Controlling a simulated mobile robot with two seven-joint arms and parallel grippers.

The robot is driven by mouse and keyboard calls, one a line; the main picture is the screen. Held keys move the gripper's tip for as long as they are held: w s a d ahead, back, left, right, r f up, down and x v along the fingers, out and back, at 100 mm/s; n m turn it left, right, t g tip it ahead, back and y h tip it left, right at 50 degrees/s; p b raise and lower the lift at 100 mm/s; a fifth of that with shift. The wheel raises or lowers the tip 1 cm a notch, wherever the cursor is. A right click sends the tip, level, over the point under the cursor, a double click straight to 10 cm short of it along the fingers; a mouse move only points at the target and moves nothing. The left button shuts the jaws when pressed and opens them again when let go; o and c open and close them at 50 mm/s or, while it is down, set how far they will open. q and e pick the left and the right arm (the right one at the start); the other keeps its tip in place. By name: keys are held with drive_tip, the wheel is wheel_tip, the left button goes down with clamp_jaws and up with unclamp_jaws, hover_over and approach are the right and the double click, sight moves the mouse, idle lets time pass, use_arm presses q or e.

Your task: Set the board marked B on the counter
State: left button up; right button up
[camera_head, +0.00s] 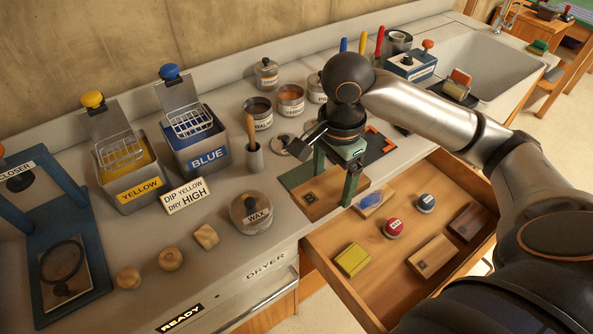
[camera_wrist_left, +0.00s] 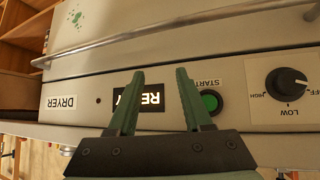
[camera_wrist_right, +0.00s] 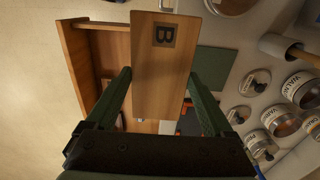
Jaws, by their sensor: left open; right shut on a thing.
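The board marked B (camera_wrist_right: 163,75) is a flat wooden plank with a dark B label near one end. My right gripper (camera_wrist_right: 163,92) is shut on it, one finger along each long side. In the head view the board (camera_head: 318,205) is under my right gripper (camera_head: 334,188), at the counter's front edge beside the open drawer. I cannot tell whether it touches the counter (camera_head: 205,280). A green mat (camera_wrist_right: 212,66) shows partly beside it. My left gripper (camera_wrist_left: 160,78) is open and empty in front of the dryer panel (camera_wrist_left: 240,95), outside the head view.
The open drawer (camera_head: 322,246) holds other wooden boards (camera_head: 434,256), a yellow block (camera_head: 353,260) and round-lidded pots (camera_head: 393,228). A wax tin (camera_head: 251,213), wooden pieces (camera_head: 206,236), a cup with a brush (camera_head: 253,158) and dip tanks (camera_head: 198,150) stand left on the counter.

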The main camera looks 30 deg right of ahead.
drive_tip(key=w+d+f, duration=0.1)
drive_tip(key=w+f, duration=0.2)
drive_tip(key=w, duration=0.1)
drive_tip(key=w+d+f, duration=0.1)
drive_tip(key=w+f, duration=0.1)
drive_tip(key=w, duration=0.2)
drive_tip(key=w+d+f, duration=0.1)
drive_tip(key=w+f, duration=0.2)
drive_tip(key=w, duration=0.1)
drive_tip(key=shift+d+f, duration=0.2)
drive_tip(key=shift+f, duration=0.15)
drive_tip(key=shift+w+d+f, duration=0.1)
drive_tip(key=shift+w+f, duration=0.2)
drive_tip(key=shift+f, duration=1.7)
drive_tip(key=shift+f, duration=0.1)
drive_tip(key=o, duration=1.2)
wheel_tip(320, 180, up, 12)
drive_tip(key=shift+r, duration=0.15)
